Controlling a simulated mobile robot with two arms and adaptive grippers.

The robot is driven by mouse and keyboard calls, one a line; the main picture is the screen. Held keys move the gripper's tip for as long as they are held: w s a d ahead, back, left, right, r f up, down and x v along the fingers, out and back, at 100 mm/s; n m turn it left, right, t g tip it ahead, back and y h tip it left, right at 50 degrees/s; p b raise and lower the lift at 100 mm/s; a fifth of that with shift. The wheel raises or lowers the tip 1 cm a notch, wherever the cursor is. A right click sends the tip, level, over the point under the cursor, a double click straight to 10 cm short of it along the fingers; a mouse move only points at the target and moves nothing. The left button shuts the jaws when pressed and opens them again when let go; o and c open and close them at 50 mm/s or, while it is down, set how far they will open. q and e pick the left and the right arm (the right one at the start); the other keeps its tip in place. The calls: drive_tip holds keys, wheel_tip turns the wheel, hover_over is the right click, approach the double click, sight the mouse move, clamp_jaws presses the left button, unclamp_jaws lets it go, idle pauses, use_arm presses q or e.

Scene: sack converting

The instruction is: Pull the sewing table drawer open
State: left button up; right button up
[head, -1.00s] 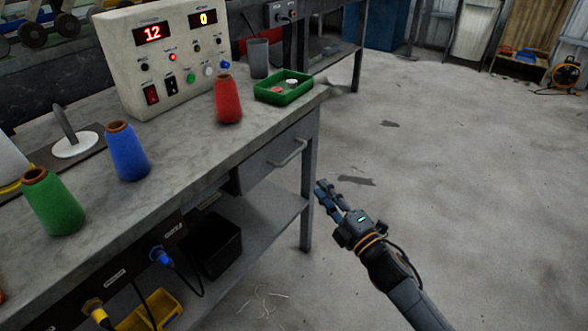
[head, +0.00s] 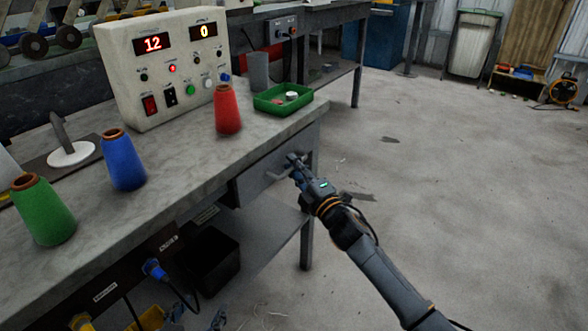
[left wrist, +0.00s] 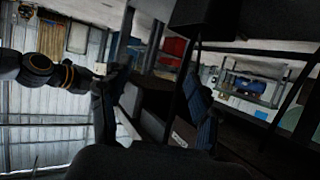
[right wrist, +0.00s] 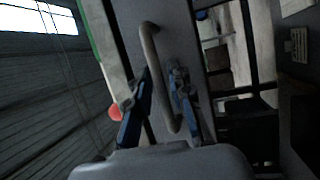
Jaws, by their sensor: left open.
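The sewing table (head: 190,135) carries a grey drawer (head: 252,183) under its right end. The drawer front looks flush with the table. Its bar handle (right wrist: 160,75) shows in the right wrist view. My right gripper (head: 292,160) is at the handle in the head view and partly hides it. In the right wrist view its blue fingers (right wrist: 162,85) are apart, one on each side of the bar, with gaps visible. My left gripper (head: 198,318) is low at the bottom edge of the head view, beside the lower shelf, open and away from the drawer.
On the tabletop stand a control box (head: 165,65), a red cone (head: 227,110), a blue cone (head: 122,160), a green cone (head: 43,210) and a green tray (head: 283,98). A black bin (head: 210,258) sits below. The floor (head: 450,190) to the right is clear.

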clamp_jaws()
idle(0.4)
